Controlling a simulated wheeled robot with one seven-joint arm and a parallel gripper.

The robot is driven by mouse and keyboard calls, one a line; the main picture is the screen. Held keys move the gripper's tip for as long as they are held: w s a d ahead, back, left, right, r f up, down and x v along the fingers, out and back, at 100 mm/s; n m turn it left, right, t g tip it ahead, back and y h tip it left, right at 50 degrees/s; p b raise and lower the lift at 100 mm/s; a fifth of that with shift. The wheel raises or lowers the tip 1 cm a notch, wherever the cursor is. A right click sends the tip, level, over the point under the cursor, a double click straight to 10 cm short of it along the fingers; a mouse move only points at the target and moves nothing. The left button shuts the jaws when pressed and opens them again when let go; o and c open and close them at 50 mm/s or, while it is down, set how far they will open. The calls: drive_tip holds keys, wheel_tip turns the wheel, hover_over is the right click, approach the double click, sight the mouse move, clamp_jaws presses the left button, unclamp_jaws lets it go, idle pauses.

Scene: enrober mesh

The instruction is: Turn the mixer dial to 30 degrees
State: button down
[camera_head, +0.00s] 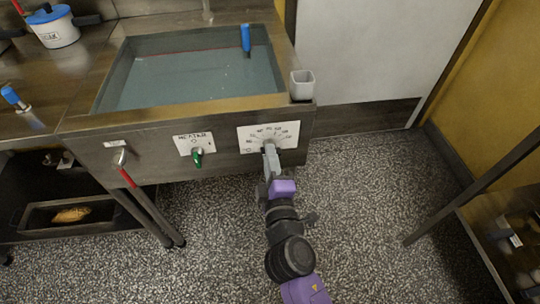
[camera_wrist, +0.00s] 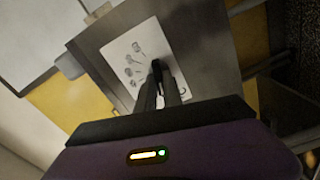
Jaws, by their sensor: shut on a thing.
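The dial plate (camera_head: 285,132) is a white panel with a printed scale on the front face of the sink-like metal unit, at its right end. My gripper (camera_head: 269,149) reaches up to the plate from below and is shut on the dial knob at the plate's lower middle. The fingers cover most of the knob in the head view. In the wrist view my gripper (camera_wrist: 163,88) holds the dark knob (camera_wrist: 157,66) in front of the white plate (camera_wrist: 134,62). The angle of the dial cannot be read.
A plate marked heating (camera_head: 188,139) with a green switch (camera_head: 197,158) is left of the dial. A red-handled lever (camera_head: 127,176) hangs further left. A grey cup (camera_head: 302,85) stands on the unit's right corner.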

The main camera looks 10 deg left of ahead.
drive_tip(key=c, duration=1.5)
unclamp_jaws()
drive_tip(key=v, duration=0.7)
drive_tip(key=shift+s+d, duration=0.1)
drive_tip(key=shift+s, duration=0.3)
